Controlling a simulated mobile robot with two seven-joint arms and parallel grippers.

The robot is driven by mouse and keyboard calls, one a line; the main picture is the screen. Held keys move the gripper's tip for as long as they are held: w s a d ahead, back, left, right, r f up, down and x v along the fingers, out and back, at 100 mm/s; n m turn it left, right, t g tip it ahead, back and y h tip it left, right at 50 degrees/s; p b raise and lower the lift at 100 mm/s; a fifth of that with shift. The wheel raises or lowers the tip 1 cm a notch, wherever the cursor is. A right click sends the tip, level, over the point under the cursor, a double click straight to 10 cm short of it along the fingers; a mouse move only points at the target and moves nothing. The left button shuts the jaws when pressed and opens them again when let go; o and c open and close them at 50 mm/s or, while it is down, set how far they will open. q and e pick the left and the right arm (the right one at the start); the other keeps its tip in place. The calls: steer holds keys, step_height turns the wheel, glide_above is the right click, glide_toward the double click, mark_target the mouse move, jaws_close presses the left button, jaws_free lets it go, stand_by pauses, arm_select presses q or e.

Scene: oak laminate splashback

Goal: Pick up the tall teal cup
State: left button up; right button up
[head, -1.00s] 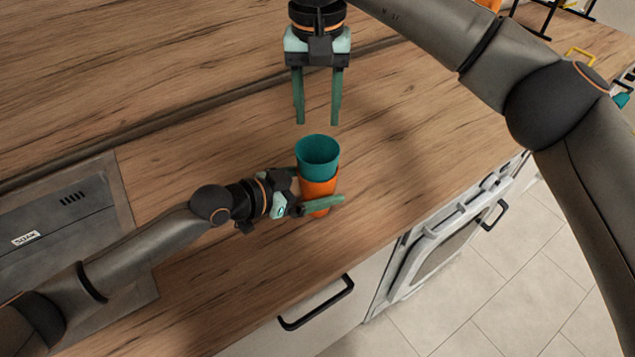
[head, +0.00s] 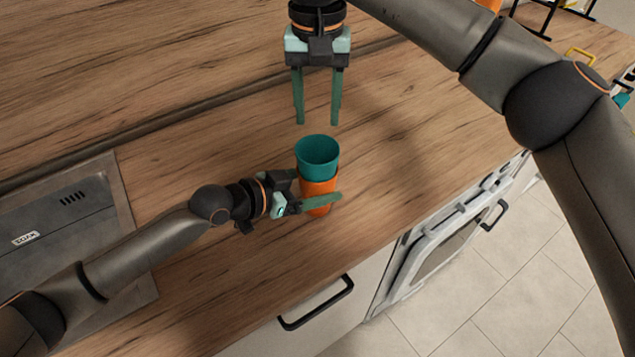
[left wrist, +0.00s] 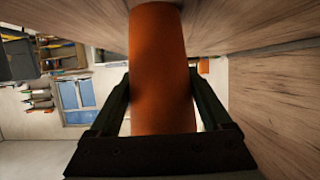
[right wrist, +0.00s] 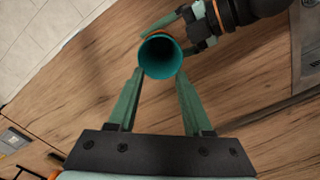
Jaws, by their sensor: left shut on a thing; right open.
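The teal cup (head: 318,154) sits nested in an orange cup (head: 318,190) on the wooden counter, its upper part and open mouth showing above the orange rim. My left gripper (head: 314,189) is shut on the orange cup from the left; in the left wrist view the orange cup (left wrist: 160,70) stands between its fingers. My right gripper (head: 317,122) is open and empty, pointing down above the teal cup. In the right wrist view the teal cup's mouth (right wrist: 160,57) lies just beyond and between the fingertips. The teal cup's lower part is hidden inside the orange cup.
A grey sink unit (head: 50,225) is set in the counter at the left. The counter's front edge, with a drawer handle (head: 316,302) and an oven (head: 440,240), is below and right of the cups. The counter right of the cups is clear.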

mark_target(317, 152)
steer(key=shift+o, duration=0.2)
steer(key=shift+o, duration=0.7)
steer(key=o, duration=0.3)
steer(key=shift+s+a+r+m+t+h, duration=0.3)
steer(key=shift+s+a+m, duration=0.1)
steer(key=shift+m, duration=0.1)
steer(key=o, duration=0.3)
steer(key=s+a+m, duration=0.1)
steer(key=s+m+t+h, duration=0.1)
steer(key=m, duration=0.1)
steer(key=shift+a+r+t, duration=0.3)
steer(key=shift+a+r, duration=0.05)
steer(key=w+f+m, duration=0.1)
steer(key=f, duration=0.2)
steer(key=w+d+f+m+t, duration=0.1)
steer(key=f, duration=0.3)
steer(key=d+f+m+h, duration=0.1)
steer(key=f, duration=0.2)
steer(key=shift+w+d+f, duration=0.25)
steer(key=shift+w+f, duration=0.05)
steer(key=shift+w, duration=0.1)
